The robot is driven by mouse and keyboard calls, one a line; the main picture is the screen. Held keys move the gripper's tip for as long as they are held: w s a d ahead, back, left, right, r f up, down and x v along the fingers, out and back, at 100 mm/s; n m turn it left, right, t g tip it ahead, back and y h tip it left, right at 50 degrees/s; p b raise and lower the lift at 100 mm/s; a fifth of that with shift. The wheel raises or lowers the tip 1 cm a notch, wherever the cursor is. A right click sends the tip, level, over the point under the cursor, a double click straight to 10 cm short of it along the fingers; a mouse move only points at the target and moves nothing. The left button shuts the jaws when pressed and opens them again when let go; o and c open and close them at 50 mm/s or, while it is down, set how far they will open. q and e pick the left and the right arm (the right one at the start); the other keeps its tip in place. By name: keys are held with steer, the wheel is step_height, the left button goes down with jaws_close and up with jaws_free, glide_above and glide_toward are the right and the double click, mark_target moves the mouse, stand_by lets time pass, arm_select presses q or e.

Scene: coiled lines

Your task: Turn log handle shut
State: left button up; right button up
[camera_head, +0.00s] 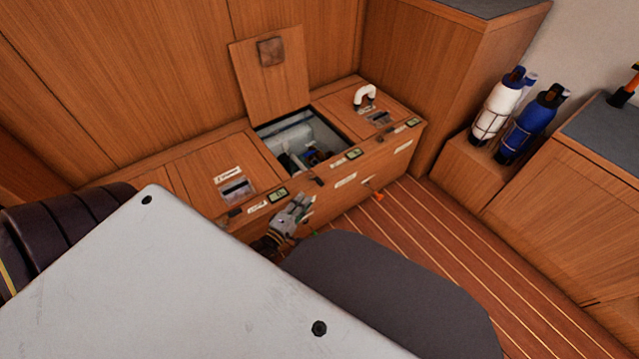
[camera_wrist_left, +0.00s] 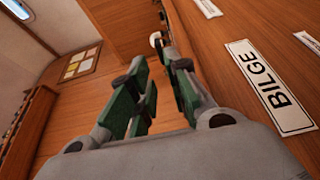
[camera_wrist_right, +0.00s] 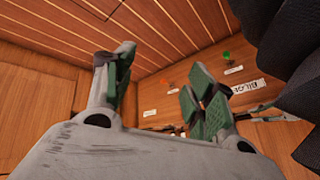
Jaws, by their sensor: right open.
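The handles sit low on the front of the wooden bench. A small orange handle (camera_head: 378,196) shows right of my left gripper, and a green one (camera_head: 313,233) just below it. The right wrist view shows an orange handle (camera_wrist_right: 163,83), a green handle (camera_wrist_right: 226,54) and a red spot (camera_wrist_right: 183,134). The small labels there are unreadable, so I cannot tell which handle is the log one. My left gripper (camera_head: 300,204) is at the bench front, fingers apart, beside the BILGE label (camera_wrist_left: 271,88). My right gripper (camera_wrist_right: 160,85) is open and empty, below the bench front; the head view does not show it.
The bench has an open locker (camera_head: 300,140) with its lid (camera_head: 270,80) raised and a white bent pipe (camera_head: 364,95) on top. A dark rounded seat (camera_head: 400,295) stands in front. White (camera_head: 497,108) and blue (camera_head: 530,124) bottles stand right. Striped floor (camera_head: 450,235) is clear.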

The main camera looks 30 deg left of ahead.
mark_target(320, 181)
arm_select(q)
steer(key=w+b, duration=0.2)
steer(key=w, duration=0.6)
steer(key=shift+w+b, duration=0.2)
steer(key=shift+b, duration=0.2)
steer(key=shift+w+b, duration=0.4)
steer(key=shift+w, duration=0.85)
arm_select(e)
steer(key=shift+t+y, duration=0.3)
steer(key=shift+w+a+f, duration=0.1)
steer(key=shift+a+f, duration=0.15)
steer(key=shift+f, duration=1)
steer(key=shift+w+a+f, duration=0.1)
steer(key=shift+a+f, duration=0.1)
steer(key=shift+f, duration=1.05)
arm_select(q)
steer(key=shift+c, duration=0.4)
jaws_close()
